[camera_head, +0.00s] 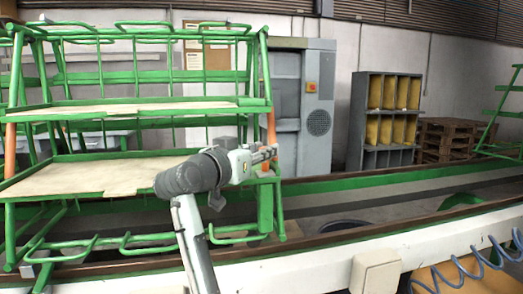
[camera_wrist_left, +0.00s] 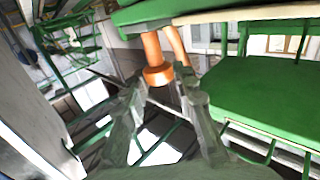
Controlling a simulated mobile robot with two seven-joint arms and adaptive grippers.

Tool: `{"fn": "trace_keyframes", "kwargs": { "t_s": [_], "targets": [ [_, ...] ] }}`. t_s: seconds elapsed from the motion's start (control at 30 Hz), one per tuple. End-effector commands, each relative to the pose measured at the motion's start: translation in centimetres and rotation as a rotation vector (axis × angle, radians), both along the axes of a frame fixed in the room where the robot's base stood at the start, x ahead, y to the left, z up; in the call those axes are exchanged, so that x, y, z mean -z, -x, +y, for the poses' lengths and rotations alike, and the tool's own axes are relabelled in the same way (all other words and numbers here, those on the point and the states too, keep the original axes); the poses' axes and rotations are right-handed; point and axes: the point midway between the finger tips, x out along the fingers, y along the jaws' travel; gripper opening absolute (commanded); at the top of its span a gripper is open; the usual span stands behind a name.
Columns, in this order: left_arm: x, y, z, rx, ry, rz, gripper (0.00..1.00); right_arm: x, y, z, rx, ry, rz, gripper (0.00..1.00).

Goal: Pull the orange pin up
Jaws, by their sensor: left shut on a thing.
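The orange pin (camera_head: 271,128) is at the right front post of the green rack (camera_head: 150,104) in the head view. In the left wrist view the orange pin (camera_wrist_left: 158,74) shows a wider collar at its end, between my fingertips. My left gripper (camera_head: 264,154) reaches the post from the front, and its fingers (camera_wrist_left: 160,88) are shut on the pin near that collar. The fingers hide part of the pin in the head view. My right gripper is in neither view.
Pale boards lie on the rack's shelves, and green wire hoops stick out at its front. Another orange part (camera_head: 10,140) is at the rack's left post. A grey cabinet (camera_head: 319,110) and a shelf unit with yellow compartments (camera_head: 386,112) stand behind. A blue coiled hose (camera_head: 470,268) is at lower right.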

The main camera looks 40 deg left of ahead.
Motion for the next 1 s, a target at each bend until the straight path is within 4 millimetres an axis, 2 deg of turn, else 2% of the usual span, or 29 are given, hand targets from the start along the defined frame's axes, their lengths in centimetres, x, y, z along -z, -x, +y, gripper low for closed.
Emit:
{"fn": "trace_keyframes", "kwargs": {
  "t_s": [0.07, 0.1, 0.27, 0.63, 0.77, 1.0],
  "targets": [
    [-0.6, 0.1, 0.0, -0.002, -0.003, -0.016, 0.0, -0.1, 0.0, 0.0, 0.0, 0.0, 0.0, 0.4],
    [-0.6, 0.1, 0.0, -0.002, -0.003, -0.017, 0.28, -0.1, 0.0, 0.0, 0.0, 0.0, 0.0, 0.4],
    [-0.5, 0.1, 0.0, -0.002, -0.003, -0.014, 0.48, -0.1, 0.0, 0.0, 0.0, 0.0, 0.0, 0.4],
    [-0.9, 0.0, 0.0, -0.001, -0.004, -0.011, 0.49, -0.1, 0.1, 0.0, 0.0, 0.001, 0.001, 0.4],
    [-2.7, 0.1, 0.1, -0.002, -0.007, -0.013, 0.49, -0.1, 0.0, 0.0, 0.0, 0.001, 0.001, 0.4],
    [-7.5, 0.1, 0.1, -0.003, -0.007, -0.014, 0.49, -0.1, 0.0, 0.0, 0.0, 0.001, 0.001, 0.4]
  ]
}}
